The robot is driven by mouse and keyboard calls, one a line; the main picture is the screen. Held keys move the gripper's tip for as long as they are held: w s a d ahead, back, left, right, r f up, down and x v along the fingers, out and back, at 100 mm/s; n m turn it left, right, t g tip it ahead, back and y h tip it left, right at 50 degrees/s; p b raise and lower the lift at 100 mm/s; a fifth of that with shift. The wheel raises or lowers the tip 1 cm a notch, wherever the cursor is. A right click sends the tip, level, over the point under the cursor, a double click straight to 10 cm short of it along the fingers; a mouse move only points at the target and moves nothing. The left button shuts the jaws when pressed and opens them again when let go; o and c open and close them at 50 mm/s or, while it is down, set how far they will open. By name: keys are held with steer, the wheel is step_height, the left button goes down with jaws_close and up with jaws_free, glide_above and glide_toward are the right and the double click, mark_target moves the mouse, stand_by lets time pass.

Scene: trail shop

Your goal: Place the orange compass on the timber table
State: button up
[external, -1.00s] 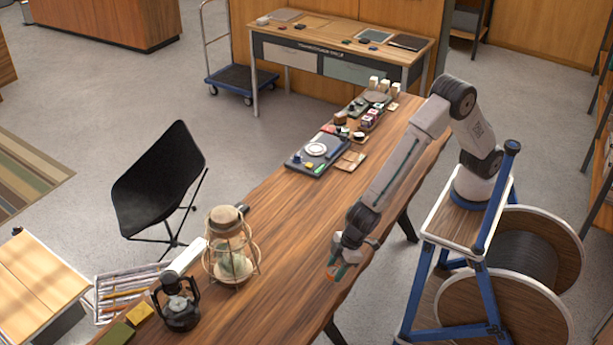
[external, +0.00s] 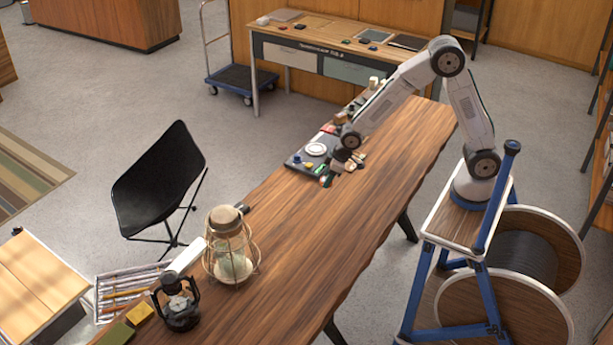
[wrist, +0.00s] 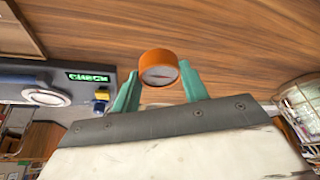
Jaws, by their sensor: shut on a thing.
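The orange compass (wrist: 158,66) is a short orange cylinder with a pale round face. In the wrist view it sits between the two teal fingers of my gripper (wrist: 160,88), which is shut on it. In the external view my gripper (external: 327,179) is low over the timber table (external: 335,228), at the near right corner of the dark tray; the compass is too small to make out clearly there. The table's brown wood grain fills the top of the wrist view (wrist: 235,28). Whether the compass touches the table cannot be told.
A dark tray (external: 297,164) with a white round dial and small items lies close beside my gripper; more small goods stand behind it. A caged lantern (external: 231,240) and a black lantern (external: 180,303) stand at the table's near end. The table's middle is clear.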

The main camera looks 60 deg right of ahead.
steer(key=w+d+r+m+h, duration=0.1)
steer(key=w+d+m, duration=0.15)
steer(key=d, duration=1.05)
steer(key=w+d+r+m+h, duration=0.1)
steer(key=d+r+m, duration=0.15)
steer(key=d, duration=1.05)
step_height(320, 180, up, 4)
steer(key=w+d+m, duration=0.1)
steer(key=w+d, duration=0.1)
steer(key=w, duration=0.1)
steer(key=w+d+m+h, duration=0.1)
steer(key=w+d+m, duration=0.1)
steer(key=w, duration=0.1)
steer(key=w+d+m, duration=0.1)
steer(key=w, duration=0.3)
steer(key=shift+d+r+m, duration=0.25)
steer(key=shift+d+m, duration=0.15)
steer(key=w+d+m+h, duration=0.2)
steer(key=w+d+m, duration=0.3)
steer(key=w+d, duration=0.3)
steer(key=shift+g, duration=0.4)
steer(key=shift+d+f, duration=0.15)
steer(key=shift+f, duration=2.85)
steer(key=shift+d+f, duration=0.15)
steer(key=shift+f, duration=2.85)
steer(key=shift+f, duration=0.3)
steer(key=o, duration=1.1)
steer(key=shift+v, duration=3.95)
